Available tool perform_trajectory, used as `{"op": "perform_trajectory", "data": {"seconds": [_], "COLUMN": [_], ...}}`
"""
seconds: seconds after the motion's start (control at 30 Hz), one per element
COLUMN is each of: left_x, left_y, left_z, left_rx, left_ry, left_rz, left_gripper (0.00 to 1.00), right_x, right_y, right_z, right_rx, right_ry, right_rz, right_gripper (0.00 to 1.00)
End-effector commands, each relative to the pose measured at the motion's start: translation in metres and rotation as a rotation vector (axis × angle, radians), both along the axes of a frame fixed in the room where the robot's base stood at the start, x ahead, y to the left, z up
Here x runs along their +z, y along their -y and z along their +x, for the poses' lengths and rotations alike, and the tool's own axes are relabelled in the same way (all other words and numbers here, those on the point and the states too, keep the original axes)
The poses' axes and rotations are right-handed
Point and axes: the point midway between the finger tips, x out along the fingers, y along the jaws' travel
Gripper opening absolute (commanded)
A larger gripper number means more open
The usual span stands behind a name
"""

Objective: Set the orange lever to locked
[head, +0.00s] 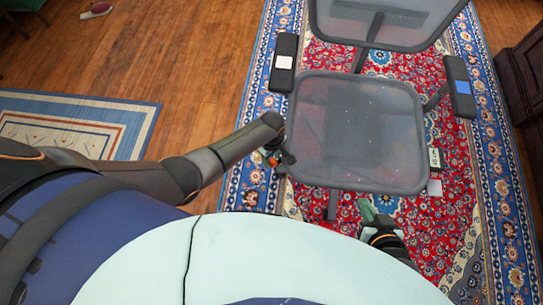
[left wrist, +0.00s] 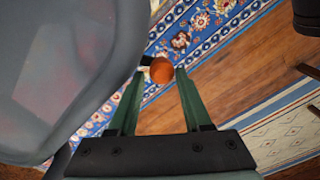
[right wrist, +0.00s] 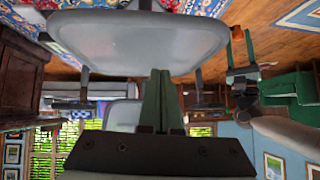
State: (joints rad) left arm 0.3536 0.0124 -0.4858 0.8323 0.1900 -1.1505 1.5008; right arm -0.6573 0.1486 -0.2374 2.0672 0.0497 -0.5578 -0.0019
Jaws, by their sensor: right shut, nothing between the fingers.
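The orange lever (head: 272,161) shows as a small orange spot by the left edge of the grey office chair seat (head: 350,130). In the left wrist view its round orange knob (left wrist: 161,70) lies between the tips of my left gripper (left wrist: 160,75), one finger on each side. The fingers are apart; I cannot tell if they touch the knob. In the head view my left gripper (head: 279,154) is partly hidden by its own arm. My right gripper (head: 370,211) is shut and empty, near the seat's front edge; its closed fingers also show in the right wrist view (right wrist: 160,98).
The chair has a left armrest (head: 284,64) with a white patch and a right armrest (head: 459,86) with a blue patch. It stands on a red and blue rug (head: 460,210). Wood floor (head: 200,70) is open at the left. Dark furniture (head: 525,70) stands at the right.

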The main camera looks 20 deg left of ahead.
Motion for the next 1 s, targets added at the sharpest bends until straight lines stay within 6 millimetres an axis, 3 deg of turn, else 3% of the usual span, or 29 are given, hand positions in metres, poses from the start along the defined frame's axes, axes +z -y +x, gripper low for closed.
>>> {"op": "perform_trajectory", "data": {"seconds": [0.27,0.7,1.0], "left_x": [0.017,0.107,0.125], "left_y": [0.000,0.000,0.000], "left_z": [0.000,0.000,0.000], "left_rx": [0.001,0.001,0.000], "left_ry": [0.000,0.001,-0.001], "left_rz": [-0.001,0.000,0.000], "left_gripper": [0.49,0.49,0.49], "right_x": [0.011,0.047,0.051], "right_y": [0.000,-0.008,-0.005], "right_z": [-0.001,0.003,0.006], "right_rx": [0.000,0.003,-0.007], "right_ry": [-0.003,-0.009,0.006], "right_rz": [0.000,0.014,0.011], "right_gripper": [0.00,0.00,0.00]}}
